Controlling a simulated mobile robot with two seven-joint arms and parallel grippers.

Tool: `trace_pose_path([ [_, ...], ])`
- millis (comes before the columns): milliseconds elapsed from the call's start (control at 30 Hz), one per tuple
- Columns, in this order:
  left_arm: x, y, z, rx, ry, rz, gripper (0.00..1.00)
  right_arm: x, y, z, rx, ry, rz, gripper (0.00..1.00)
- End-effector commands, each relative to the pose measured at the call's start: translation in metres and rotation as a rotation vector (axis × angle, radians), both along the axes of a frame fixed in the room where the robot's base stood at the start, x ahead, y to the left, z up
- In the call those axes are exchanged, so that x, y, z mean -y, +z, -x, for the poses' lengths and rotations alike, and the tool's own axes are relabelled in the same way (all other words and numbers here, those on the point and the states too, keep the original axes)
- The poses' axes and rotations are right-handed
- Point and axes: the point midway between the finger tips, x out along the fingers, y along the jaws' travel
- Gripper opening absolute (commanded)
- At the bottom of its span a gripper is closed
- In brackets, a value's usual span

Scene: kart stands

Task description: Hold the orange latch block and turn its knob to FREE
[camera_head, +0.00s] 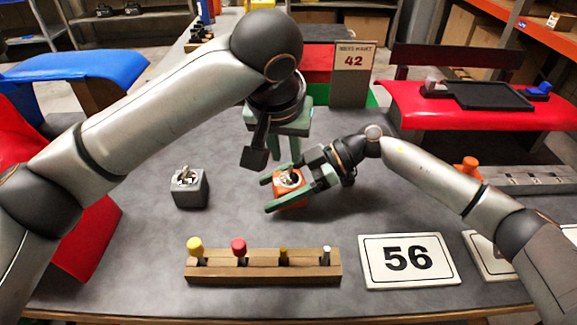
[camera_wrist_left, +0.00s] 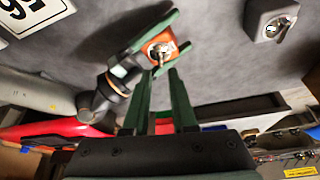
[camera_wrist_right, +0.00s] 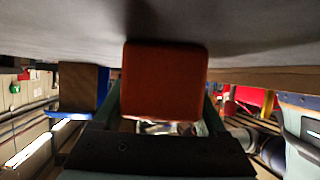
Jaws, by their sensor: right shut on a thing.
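My right gripper (camera_head: 266,194) is shut on the block, one green finger along each side. The block fills the middle of the right wrist view (camera_wrist_right: 165,82). My left gripper (camera_head: 284,157) is above and behind the block, pointing down, its fingers apart and empty. In the left wrist view the knob (camera_wrist_left: 160,50) shows just beyond the left fingertips (camera_wrist_left: 159,72). The knob's markings are too small to read.
A grey block (camera_head: 190,193) with a similar metal knob stands to the left. A wooden rack (camera_head: 262,273) with several coloured pegs lies in front. A white "56" card (camera_head: 408,276) lies right of it. An orange knobbed piece (camera_head: 467,168) and grey rail (camera_head: 530,180) are at the right.

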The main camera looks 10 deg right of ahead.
Motion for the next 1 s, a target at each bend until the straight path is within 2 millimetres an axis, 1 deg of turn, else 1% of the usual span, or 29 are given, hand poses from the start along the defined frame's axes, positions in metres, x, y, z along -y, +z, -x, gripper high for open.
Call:
trace_pose_path([
  [33,0.001,-0.011,-0.004,-0.002,0.001,-0.003,0.25,0.0,0.0,0.0,0.0,0.0,0.0,0.07],
  [100,0.003,-0.024,-0.009,-0.003,0.001,-0.002,0.25,0.0,0.0,0.0,0.0,0.0,0.0,0.07],
  [200,0.006,-0.04,-0.015,-0.001,0.0,-0.001,0.25,0.0,0.0,0.0,0.0,0.0,0.0,0.07],
  [333,0.009,-0.055,-0.021,0.0,0.0,-0.001,0.25,0.0,0.0,0.0,0.0,0.0,0.0,0.07],
  [500,0.01,-0.063,-0.025,0.002,-0.001,0.0,0.25,0.0,0.0,0.0,0.0,0.0,0.0,0.07],
  [767,0.011,-0.064,-0.025,0.002,-0.002,0.001,0.25,0.0,0.0,0.0,0.0,0.0,0.0,0.07],
  [1000,0.011,-0.064,-0.025,0.002,-0.002,0.001,0.0,0.0,0.0,0.0,0.0,0.0,0.0,0.07],
])
